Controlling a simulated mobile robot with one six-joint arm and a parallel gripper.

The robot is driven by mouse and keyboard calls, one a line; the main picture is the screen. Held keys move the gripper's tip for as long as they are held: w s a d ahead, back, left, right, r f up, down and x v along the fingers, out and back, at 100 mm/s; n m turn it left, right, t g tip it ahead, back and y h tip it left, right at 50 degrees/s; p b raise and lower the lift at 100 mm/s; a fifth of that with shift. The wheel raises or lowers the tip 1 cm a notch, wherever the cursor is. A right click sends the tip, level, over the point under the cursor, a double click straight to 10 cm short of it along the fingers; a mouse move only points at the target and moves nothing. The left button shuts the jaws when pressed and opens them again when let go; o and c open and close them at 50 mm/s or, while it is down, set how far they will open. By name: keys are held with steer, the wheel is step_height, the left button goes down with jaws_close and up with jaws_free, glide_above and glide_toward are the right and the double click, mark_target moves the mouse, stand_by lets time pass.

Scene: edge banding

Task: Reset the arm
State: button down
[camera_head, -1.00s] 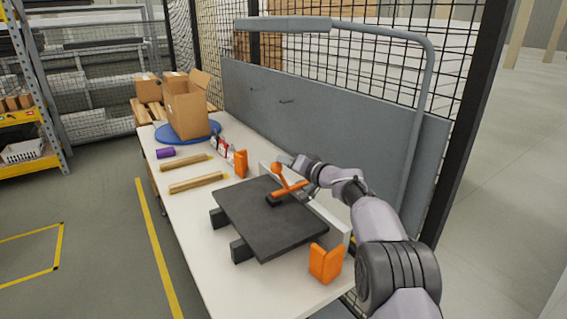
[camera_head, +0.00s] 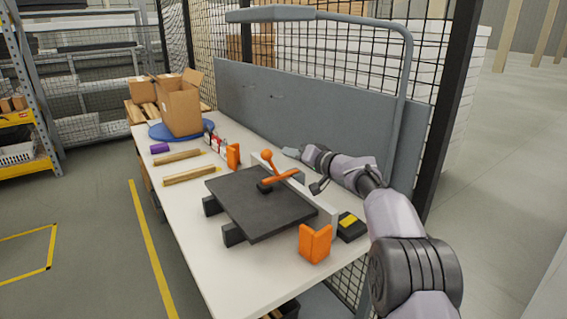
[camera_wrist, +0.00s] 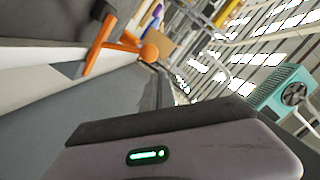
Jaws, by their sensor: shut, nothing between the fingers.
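My gripper (camera_head: 293,153) is at the end of my arm, behind and to the right of the orange hand tool. It is small in the head view and looks shut, with nothing seen in it. The orange tool (camera_head: 281,177), with a round knob and a dark base, stands on the dark panel (camera_head: 258,208). My gripper is apart from it. In the wrist view the tool (camera_wrist: 98,42) shows at upper left, and the fingertips cannot be made out.
The panel rests on dark supports on the white table (camera_head: 190,220). Orange brackets (camera_head: 315,243) (camera_head: 233,157) and a black-and-yellow item (camera_head: 351,226) stand near it. Wooden strips (camera_head: 190,176), a purple roll (camera_head: 159,148) and a carton (camera_head: 180,105) lie farther back. A grey frame (camera_head: 405,110) rises behind.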

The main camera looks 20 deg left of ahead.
steer(key=shift+s+d+r, duration=0.25)
steer(key=shift+s+d, duration=0.05)
steer(key=shift+d, duration=0.25)
steer(key=s+d+r+m+g+h, duration=0.1)
steer(key=s+d+r+m+h, duration=0.2)
steer(key=s+d, duration=0.6)
steer(key=s+d+r+g+h, duration=0.15)
steer(key=s+d+r, duration=0.3)
steer(key=s, duration=0.85)
steer(key=s+d+f+m+h, duration=0.1)
steer(key=s+d+f, duration=0.4)
steer(key=s, duration=0.5)
steer(key=s+d+f+m+h, duration=0.2)
steer(key=s+d+f+h, duration=0.2)
steer(key=s, duration=0.6)
steer(key=s+d+f+m+h, duration=0.1)
steer(key=s+d+f, duration=0.4)
steer(key=s, duration=0.5)
steer(key=shift+d+f+g+h, duration=0.4)
steer(key=shift+d+h, duration=0.25)
steer(key=shift+d, duration=0.3)
